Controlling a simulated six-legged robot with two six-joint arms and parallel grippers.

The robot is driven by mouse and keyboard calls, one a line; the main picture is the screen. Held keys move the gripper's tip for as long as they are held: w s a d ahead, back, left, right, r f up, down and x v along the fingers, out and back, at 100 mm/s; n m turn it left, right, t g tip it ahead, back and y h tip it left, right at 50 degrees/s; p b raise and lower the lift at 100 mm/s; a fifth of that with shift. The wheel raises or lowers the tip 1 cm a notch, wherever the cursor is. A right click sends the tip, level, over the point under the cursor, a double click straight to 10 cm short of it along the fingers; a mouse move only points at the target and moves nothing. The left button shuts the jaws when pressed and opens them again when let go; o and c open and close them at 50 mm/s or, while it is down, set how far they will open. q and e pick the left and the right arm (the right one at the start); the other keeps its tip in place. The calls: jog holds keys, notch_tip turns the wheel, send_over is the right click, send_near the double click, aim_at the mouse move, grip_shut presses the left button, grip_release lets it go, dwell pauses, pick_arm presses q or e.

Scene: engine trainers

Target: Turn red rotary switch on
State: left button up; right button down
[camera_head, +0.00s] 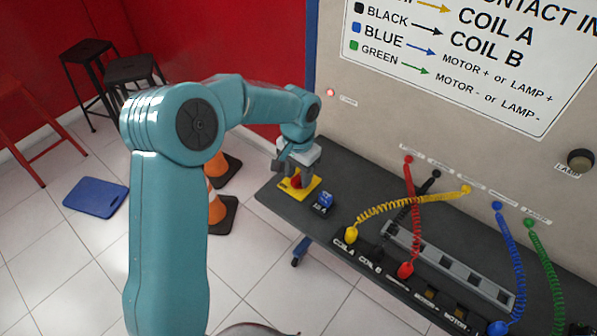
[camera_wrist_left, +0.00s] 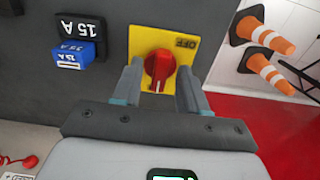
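The red rotary switch (camera_wrist_left: 159,70) is a red knob on a yellow square plate (camera_wrist_left: 146,40) marked OFF. In the head view the knob (camera_head: 296,181) sits on the yellow plate (camera_head: 311,188) at the dark bench's left end. My left gripper (camera_wrist_left: 160,76) is open, with one finger on each side of the knob; whether they touch it is unclear. In the head view this gripper (camera_head: 290,168) is over the plate and partly covers the knob. My right gripper is not in view.
A blue 15 A block (camera_head: 323,201) is beside the plate on the dark bench (camera_head: 345,175). Coiled leads, such as the yellow one (camera_head: 405,203), run from the bench to the upright panel (camera_head: 400,110). Orange cones (camera_head: 217,207) stand on the floor left of the bench.

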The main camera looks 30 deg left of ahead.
aim_at(298, 177)
pick_arm(q)
notch_tip(298, 177, up, 16)
jog(key=shift+r, duration=0.15)
dwell(0.4)
dwell(0.5)
